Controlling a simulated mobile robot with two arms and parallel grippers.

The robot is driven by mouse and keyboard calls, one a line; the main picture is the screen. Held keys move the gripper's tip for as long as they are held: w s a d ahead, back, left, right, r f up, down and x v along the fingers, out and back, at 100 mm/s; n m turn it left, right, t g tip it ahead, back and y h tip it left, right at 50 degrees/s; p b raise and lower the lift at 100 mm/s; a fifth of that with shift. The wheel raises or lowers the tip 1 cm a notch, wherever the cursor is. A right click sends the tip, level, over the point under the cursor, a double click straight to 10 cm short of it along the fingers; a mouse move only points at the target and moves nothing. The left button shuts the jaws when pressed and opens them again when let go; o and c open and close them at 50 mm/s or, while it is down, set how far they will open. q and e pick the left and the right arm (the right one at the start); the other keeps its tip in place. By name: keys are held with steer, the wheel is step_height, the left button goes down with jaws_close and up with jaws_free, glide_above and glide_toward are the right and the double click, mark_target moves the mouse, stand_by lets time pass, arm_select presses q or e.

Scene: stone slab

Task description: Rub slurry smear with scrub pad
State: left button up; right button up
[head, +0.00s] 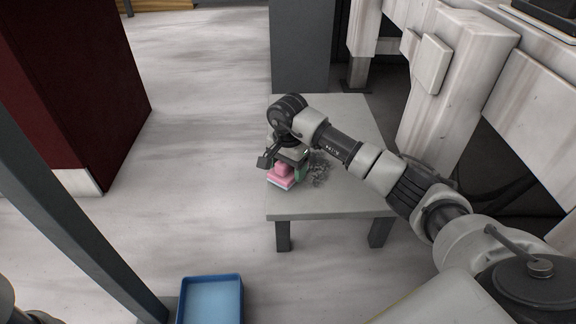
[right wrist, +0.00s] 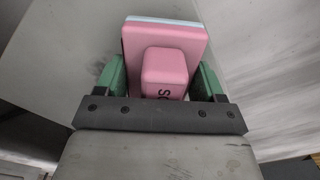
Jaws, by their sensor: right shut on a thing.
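The scrub pad (head: 281,178) is a pink block with a raised pink grip and a pale blue layer underneath. My right gripper (head: 290,169) is shut on it, low over the left side of the grey stone slab (head: 335,204). In the right wrist view the pad (right wrist: 133,50) sits between the two green fingers, its grip between them. The slurry smear (head: 320,172) is a dark speckled patch on the slab, just right of the gripper; the gripper may hide part of it. I cannot tell whether the pad touches the slab. My left gripper is not in view.
A blue tray (head: 211,299) is on the floor at the front left of the slab. A dark red cabinet (head: 75,80) stands at the left. Pale stone-like structures (head: 450,85) rise behind and right of the slab. The slab's near part is clear.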

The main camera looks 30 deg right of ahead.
steer(key=shift+f+b, duration=0.3)
steer(key=shift+f, duration=0.4)
